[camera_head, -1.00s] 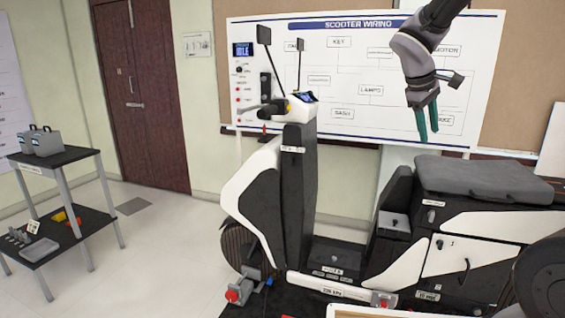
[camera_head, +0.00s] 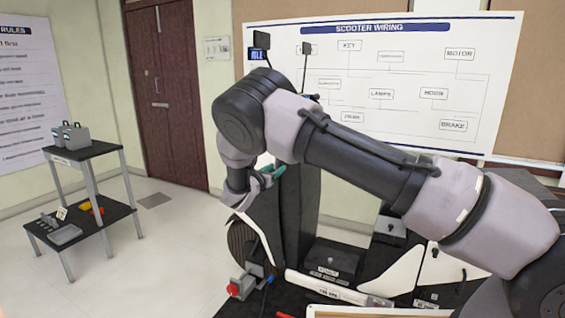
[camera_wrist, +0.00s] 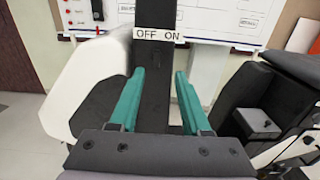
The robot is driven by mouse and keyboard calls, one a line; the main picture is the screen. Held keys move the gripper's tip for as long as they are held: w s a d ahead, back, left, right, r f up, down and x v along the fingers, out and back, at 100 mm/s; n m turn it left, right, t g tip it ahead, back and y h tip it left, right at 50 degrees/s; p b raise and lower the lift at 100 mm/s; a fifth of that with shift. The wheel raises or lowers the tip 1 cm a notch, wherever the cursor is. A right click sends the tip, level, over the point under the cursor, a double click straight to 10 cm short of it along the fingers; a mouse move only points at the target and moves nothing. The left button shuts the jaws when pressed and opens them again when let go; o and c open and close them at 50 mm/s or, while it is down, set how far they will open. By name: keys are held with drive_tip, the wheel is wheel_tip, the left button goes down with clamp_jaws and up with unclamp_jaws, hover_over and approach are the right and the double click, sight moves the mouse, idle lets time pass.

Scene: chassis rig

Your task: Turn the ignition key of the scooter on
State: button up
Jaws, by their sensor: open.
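The scooter (camera_head: 299,212) is black and white, and my arm covers much of its front and handlebars in the head view. In the wrist view its black front column (camera_wrist: 155,75) stands upright between my fingers. An "OFF ON" label (camera_wrist: 158,35) is fixed across this column, beyond the fingertips. I cannot make out the ignition key itself in either current view. My gripper (camera_wrist: 159,75), with two green fingers, is open and empty, pointing at the column below the label. It also shows in the head view (camera_head: 276,172), partly hidden by my wrist.
The wiring board (camera_head: 440,80) hangs on the wall behind the scooter. A black two-tier cart (camera_head: 88,152) with grey cases stands at the left. A red-and-grey device (camera_head: 240,288) sits by the front wheel. The floor between cart and scooter is clear.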

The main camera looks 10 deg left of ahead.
drive_tip(key=x, duration=1)
drive_tip(key=shift+w+a, duration=0.25)
drive_tip(key=shift+w, duration=0.1)
drive_tip(key=shift+f, duration=0.1)
clamp_jaws()
